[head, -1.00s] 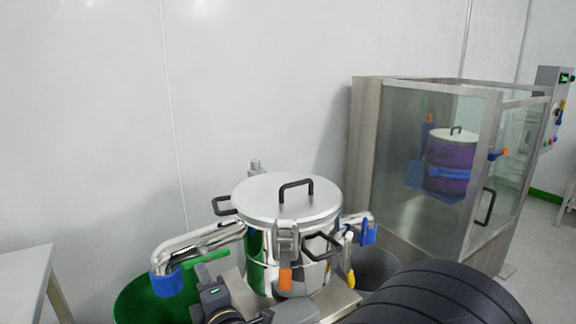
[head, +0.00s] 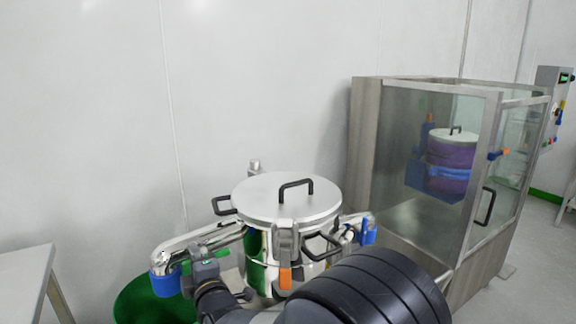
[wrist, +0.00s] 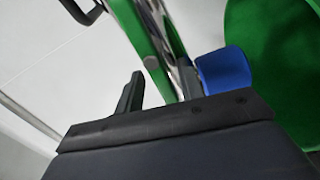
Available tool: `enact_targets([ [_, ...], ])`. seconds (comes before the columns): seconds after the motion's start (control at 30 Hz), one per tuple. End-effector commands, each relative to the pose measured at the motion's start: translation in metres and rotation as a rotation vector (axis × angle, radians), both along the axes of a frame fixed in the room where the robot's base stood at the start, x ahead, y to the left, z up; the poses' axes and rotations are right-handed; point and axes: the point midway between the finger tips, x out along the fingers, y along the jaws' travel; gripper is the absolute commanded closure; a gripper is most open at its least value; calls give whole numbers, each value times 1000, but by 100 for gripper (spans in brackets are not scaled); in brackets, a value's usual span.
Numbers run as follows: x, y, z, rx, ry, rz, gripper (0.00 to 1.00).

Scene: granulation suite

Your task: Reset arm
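My gripper (head: 205,262) is low in the head view, in front of the steel pipe at the left of the lidded steel vessel (head: 290,200). My black arm covers the lower middle of the head view.
The curved pipe with a blue end (head: 166,281) sticks out left of the vessel, above a green bin (head: 145,305). A steel table (head: 25,268) is at left. A glass-walled cabinet (head: 425,165) holding a purple vessel (head: 450,165) stands right. Above the vessel is clear.

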Motion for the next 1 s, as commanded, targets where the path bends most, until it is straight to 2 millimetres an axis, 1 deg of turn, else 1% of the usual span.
enact_targets([
  [0.1,0,-1,3,69,42,0,64],
  [0.3,0,-1,5,145,88,0,64],
  [0.77,0,-1,6,167,101,0,64],
  [0.87,1,-3,9,169,101,-2,64],
  [1.0,2,-9,22,180,98,-7,64],
])
